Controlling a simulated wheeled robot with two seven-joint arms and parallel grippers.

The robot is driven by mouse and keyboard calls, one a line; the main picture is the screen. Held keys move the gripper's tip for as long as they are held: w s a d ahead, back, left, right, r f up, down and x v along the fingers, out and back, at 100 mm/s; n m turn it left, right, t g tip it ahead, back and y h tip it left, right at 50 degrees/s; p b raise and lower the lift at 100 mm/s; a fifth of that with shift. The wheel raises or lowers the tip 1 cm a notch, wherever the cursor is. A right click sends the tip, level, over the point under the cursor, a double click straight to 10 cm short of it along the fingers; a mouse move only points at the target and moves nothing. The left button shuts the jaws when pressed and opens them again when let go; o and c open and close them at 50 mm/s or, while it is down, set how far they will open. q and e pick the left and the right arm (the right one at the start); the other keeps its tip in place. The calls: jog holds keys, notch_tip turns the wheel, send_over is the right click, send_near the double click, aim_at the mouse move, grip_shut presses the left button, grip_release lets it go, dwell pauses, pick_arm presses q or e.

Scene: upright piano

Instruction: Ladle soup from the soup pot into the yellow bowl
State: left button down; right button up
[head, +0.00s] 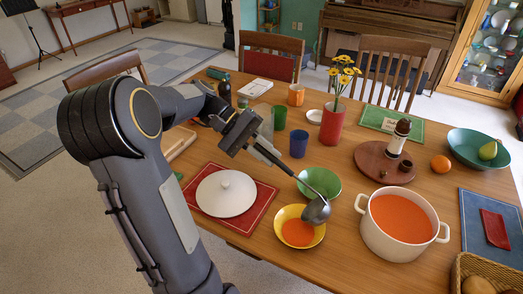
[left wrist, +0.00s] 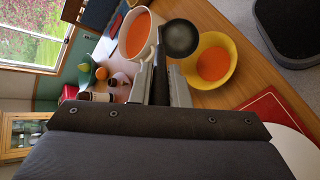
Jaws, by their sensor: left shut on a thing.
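My left gripper (head: 264,152) is shut on the handle of a dark ladle (head: 316,210); the gripper's fingers (left wrist: 160,88) flank the handle in the left wrist view. The ladle's head (left wrist: 180,39) overlaps the right rim of the yellow bowl in the head view. I cannot tell whether it holds soup or touches the rim. The yellow bowl (head: 279,217) has orange soup in it, also seen in the left wrist view (left wrist: 231,50). The white soup pot (head: 392,243), with two handles and orange soup inside, stands to its right. My right gripper is not in view.
A green bowl (head: 327,176) sits just behind the yellow bowl. A round wooden board (head: 366,157) with a bottle, a wicker basket (head: 470,266) and a red flower vase (head: 331,122) stand around.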

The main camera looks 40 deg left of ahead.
aim_at(281, 163)
pick_arm(q)
jog(key=d+r, duration=0.1)
jog(key=d+y+p, duration=0.1)
jog(key=w+d+r+y, duration=0.1)
jog(key=shift+d+r+g+p, duration=0.3)
jog(key=shift+d+p, duration=0.05)
jog(key=shift+d, duration=0.05)
jog(key=d+y, duration=0.1)
jog(key=d+y+p, duration=0.1)
jog(key=d, duration=0.2)
jog(key=shift+w+r+g+y, duration=0.3)
jog(key=shift+w+r+y, duration=0.05)
jog(key=shift+w+y, duration=0.05)
jog(key=w+d+r+g+y+p, duration=0.1)
jog(key=d+r+y+p, duration=0.3)
jog(key=d+p, duration=0.4)
jog(key=shift+w+d+r+y+p, duration=0.15)
jog(key=shift+w+d+y+p, duration=0.15)
jog(key=shift+w+y+p, duration=0.25)
